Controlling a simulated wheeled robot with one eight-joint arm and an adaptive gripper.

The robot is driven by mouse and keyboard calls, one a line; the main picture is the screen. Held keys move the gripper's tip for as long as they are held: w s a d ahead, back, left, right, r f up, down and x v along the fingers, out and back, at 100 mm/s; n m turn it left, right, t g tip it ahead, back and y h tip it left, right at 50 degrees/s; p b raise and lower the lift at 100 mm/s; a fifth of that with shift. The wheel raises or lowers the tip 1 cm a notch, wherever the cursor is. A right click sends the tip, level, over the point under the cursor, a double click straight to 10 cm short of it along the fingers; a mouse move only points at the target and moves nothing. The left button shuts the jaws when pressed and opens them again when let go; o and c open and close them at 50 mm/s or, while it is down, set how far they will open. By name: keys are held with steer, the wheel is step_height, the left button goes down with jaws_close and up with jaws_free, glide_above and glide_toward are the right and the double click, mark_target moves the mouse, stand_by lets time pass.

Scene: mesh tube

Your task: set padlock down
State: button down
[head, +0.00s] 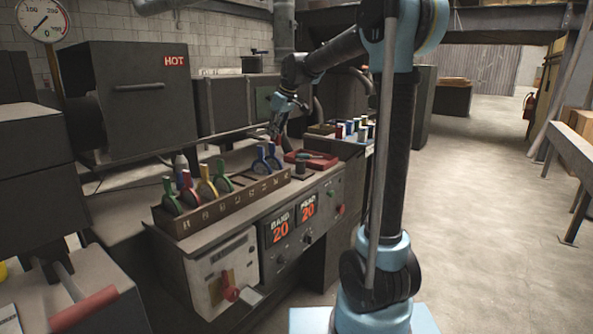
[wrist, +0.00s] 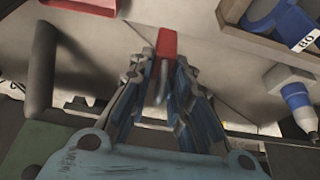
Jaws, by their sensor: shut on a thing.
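In the wrist view a small red padlock (wrist: 168,43) with a grey shackle sits at the tips of my gripper (wrist: 160,75). The blue-grey fingers are closed on the shackle, and the red body sticks out beyond them. A pale bench surface (wrist: 205,70) lies below it; I cannot tell whether the padlock touches it. In the head view my gripper (head: 277,130) is over the bench, behind the row of coloured levers and left of the red tray (head: 325,164). The padlock is too small to make out clearly there.
A lever rack (head: 225,207) with several coloured levers stands along the bench front. A dark box marked HOT (head: 140,95) is at the left. Several small coloured containers (head: 352,130) stand beyond the tray. In the wrist view a dark bar (wrist: 40,75) is at the left.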

steer(key=shift+a, duration=0.1)
steer(key=shift+f, duration=0.1)
steer(key=shift+f, duration=4.9)
steer(key=c, duration=1.5)
jaws_free()
